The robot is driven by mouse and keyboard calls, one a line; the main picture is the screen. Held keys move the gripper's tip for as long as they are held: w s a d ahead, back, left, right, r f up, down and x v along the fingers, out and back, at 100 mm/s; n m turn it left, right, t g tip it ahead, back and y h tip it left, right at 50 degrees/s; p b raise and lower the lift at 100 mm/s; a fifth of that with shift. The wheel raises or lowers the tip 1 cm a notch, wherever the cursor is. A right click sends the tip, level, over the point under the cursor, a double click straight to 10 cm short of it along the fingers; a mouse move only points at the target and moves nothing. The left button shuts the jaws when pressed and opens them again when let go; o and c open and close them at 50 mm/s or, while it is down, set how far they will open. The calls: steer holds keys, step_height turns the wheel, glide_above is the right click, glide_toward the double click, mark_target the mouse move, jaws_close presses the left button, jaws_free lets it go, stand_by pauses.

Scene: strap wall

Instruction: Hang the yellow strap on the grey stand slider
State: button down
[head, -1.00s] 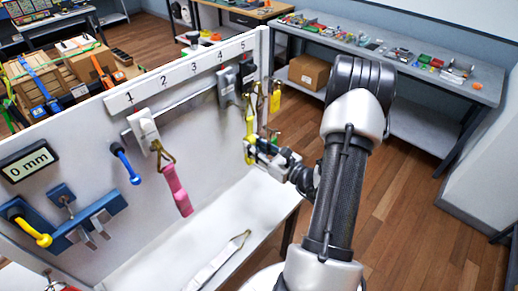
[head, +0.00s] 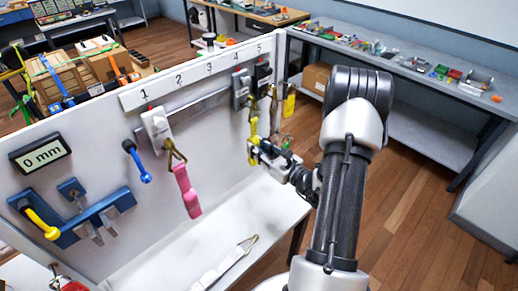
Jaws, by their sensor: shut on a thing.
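The yellow strap (head: 254,126) is upright at the far right part of the white wall panel, with a metal ring at its top. My gripper (head: 257,152) is shut on the yellow strap's lower part. The grey slider (head: 240,90) sits on the metal rail below the number 4, just above and left of the strap's ring. The ring looks close to the grey slider, but I cannot tell whether it is on it or in front of it. The fingertips are small and partly hidden by the strap.
A black slider (head: 262,76) sits at number 5, close beside, with a metal ring (head: 272,98) below it. A white slider (head: 155,125) at number 1 bears a pink strap (head: 187,192). A white strap (head: 222,264) lies on the shelf.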

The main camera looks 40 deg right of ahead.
stand_by(0.4)
steer(key=c, duration=1.3)
jaws_free()
steer(key=shift+c, duration=0.2)
